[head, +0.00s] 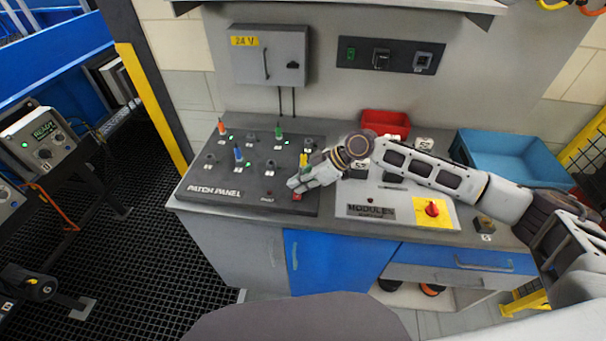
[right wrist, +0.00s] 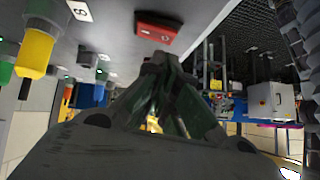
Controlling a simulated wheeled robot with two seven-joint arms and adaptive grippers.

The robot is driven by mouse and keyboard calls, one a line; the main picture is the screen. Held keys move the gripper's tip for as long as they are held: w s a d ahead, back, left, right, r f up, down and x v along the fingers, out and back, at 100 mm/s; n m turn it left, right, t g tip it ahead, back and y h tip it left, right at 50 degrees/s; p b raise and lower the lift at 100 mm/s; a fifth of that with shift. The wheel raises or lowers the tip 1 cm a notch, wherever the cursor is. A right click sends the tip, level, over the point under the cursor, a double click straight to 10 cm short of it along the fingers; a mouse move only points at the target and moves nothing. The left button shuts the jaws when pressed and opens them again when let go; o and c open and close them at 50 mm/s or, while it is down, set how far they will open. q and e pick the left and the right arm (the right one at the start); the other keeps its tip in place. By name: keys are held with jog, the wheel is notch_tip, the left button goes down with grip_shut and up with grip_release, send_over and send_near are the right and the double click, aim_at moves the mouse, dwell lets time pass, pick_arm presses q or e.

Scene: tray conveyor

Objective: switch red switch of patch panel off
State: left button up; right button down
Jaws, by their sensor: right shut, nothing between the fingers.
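The patch panel (head: 225,193) is a dark board on the bench, with orange, green, blue and yellow plugs standing in it. The red switch (head: 297,196) is at its front right corner; in the right wrist view the red switch (right wrist: 158,28) shows just beyond the fingertips. My right gripper (head: 293,186) is shut and empty, with its tips close to the red switch. It also shows in the right wrist view (right wrist: 155,62). I cannot tell whether the tips touch the switch, nor which way the switch is set. My left gripper is not in view.
A grey modules box (head: 380,212) with a red knob (head: 432,208) on a yellow plate stands right of the panel. Behind are a red bin (head: 385,124) and a blue bin (head: 510,158). A yellow plug (head: 304,159) stands close behind my gripper.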

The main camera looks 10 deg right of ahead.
jog(key=shift+s+f, duration=0.1)
jog(key=shift+f, duration=0.75)
jog(key=shift+s+f, duration=0.2)
jog(key=shift+f, duration=0.05)
jog(key=shift+w, duration=0.25)
jog(key=shift+w+d+r, duration=0.1)
jog(key=shift+w+r, duration=0.05)
jog(key=shift+w, duration=0.2)
jog(key=shift+w, duration=0.2)
jog(key=shift+r, duration=0.2)
dwell(0.3)
